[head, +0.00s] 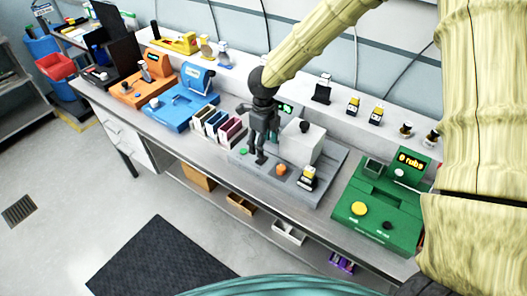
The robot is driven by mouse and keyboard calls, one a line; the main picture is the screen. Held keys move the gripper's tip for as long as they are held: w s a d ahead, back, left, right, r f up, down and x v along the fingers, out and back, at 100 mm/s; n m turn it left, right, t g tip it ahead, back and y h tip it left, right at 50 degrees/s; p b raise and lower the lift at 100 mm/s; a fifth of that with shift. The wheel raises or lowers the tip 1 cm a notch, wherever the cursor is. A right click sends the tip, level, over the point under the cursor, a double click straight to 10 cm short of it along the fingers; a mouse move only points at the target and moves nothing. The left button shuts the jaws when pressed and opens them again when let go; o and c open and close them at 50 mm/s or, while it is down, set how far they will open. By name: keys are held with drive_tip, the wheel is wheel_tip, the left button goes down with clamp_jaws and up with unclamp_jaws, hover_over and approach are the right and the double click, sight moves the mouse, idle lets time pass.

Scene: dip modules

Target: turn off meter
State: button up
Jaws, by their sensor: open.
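Several tabletop devices stand on the bench; I cannot tell from this view which one is the meter. A grey station (323,187) in the middle carries a white box (301,150), a small green-lit display (286,108), an orange knob or button (281,170) and a green one (243,152). A green device (378,205) at right has a lit orange display (411,161), a yellow button (359,209) and a black knob (387,225). My gripper (257,157) is open, pointing down over the left part of the grey station, partly hiding it. Contact cannot be told.
Left of my gripper stand a rack of coloured modules (218,127), a blue device (184,106) and an orange device (143,89). Small bottles (353,105) line the back shelf. A small yellow-and-black item (307,177) is on the grey station. The floor in front is clear around a dark mat (160,260).

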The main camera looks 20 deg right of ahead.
drive_tip(key=shift+r, duration=2.95)
